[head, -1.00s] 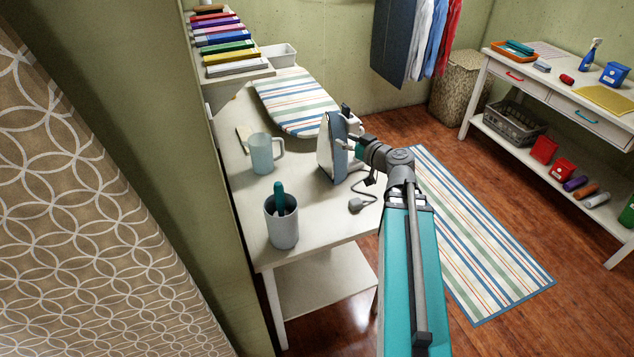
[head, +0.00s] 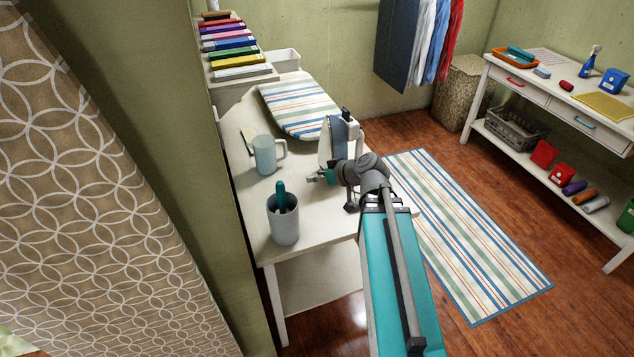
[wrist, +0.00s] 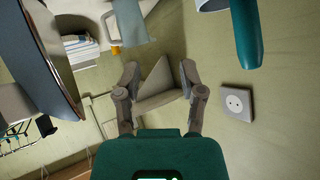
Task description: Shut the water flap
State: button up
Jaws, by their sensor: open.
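The iron (head: 324,143) stands upright on the white table (head: 322,228), partly hidden behind my arm. In the wrist view the iron (wrist: 42,50) fills the left edge, its dark flat side beside my gripper. I cannot make out the water flap or its position in either view. My gripper (head: 314,178) is in front of the iron, pointing left over the table. In the wrist view its fingers (wrist: 160,78) are spread. A pale triangular shape shows between them, and I cannot tell what it is. Nothing appears held.
A pale blue mug (head: 265,155) and a grey cup (head: 284,226) with a teal-handled item stand left of my gripper. The striped ironing board (head: 297,105) lies behind. A wall socket (wrist: 237,102) shows in the wrist view.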

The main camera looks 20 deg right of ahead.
jog(key=shift+s+a+f+g, duration=0.3)
jog(key=shift+s+a+g, duration=0.1)
jog(key=shift+s+a, duration=0.15)
jog(key=m+t+h+b, duration=0.4)
jog(key=t, duration=0.5)
send_near(346, 111)
jog(key=s, duration=0.3)
jog(key=shift+w+d+f, duration=0.1)
jog(key=shift+d+f, duration=0.05)
jog(key=shift+w, duration=0.1)
jog(key=w, duration=0.4)
jog(key=w+a, duration=0.1)
jog(key=w, duration=0.4)
jog(key=w+a, duration=0.1)
jog(key=w, duration=0.3)
jog(key=shift+w, duration=0.25)
grip_shut()
